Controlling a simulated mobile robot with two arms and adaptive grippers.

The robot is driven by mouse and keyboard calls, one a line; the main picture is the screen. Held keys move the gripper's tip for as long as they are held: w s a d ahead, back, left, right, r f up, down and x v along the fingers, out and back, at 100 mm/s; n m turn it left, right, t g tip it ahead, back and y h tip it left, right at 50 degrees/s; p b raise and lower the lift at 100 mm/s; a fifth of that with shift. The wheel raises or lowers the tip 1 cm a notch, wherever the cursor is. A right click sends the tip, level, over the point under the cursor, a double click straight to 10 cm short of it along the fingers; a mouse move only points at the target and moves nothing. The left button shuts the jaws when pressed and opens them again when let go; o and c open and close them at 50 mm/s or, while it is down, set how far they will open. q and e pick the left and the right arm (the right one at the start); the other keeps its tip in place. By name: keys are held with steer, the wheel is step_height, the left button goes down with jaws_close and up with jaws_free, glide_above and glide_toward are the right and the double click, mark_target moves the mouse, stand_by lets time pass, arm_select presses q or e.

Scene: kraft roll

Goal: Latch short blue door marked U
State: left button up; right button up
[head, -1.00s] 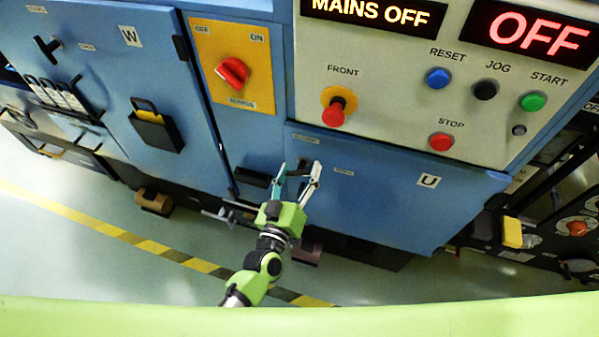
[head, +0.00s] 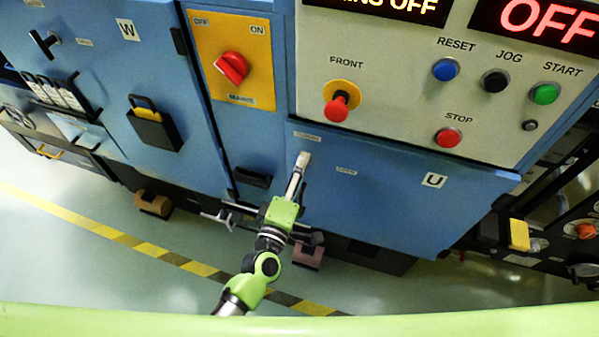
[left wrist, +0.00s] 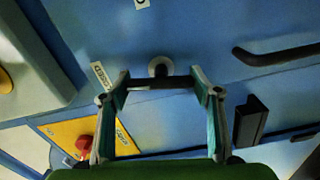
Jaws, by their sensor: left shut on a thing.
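The short blue door marked U (head: 385,200) is low on the machine in the head view and looks about flush with the front. Its "closed" label (head: 306,136) is near the upper left corner, and a second label (head: 346,170) is to the right. My left gripper (head: 301,165) is at the door's upper left, seen edge-on, and hides the latch there. In the left wrist view, the dark latch bar (left wrist: 160,82) spans between its two fingers, in front of a round grey hub (left wrist: 159,66). The gripper is shut on this bar. The "closed" label (left wrist: 101,76) lies beside the bar's left end. My right gripper is not in view.
The yellow plate with the red mains switch (head: 232,67) is up and left of the door. The red front knob (head: 336,108) and the button panel are above. A black handle (head: 253,178) sits just left of my gripper. A taller door marked W (head: 126,30) is at left.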

arm_select(q)
steer(key=shift+n+b, duration=0.3)
steer(key=shift+n, duration=0.8)
steer(key=o, duration=1.1)
steer(key=shift+a, duration=0.1)
steer(key=v, duration=1.2)
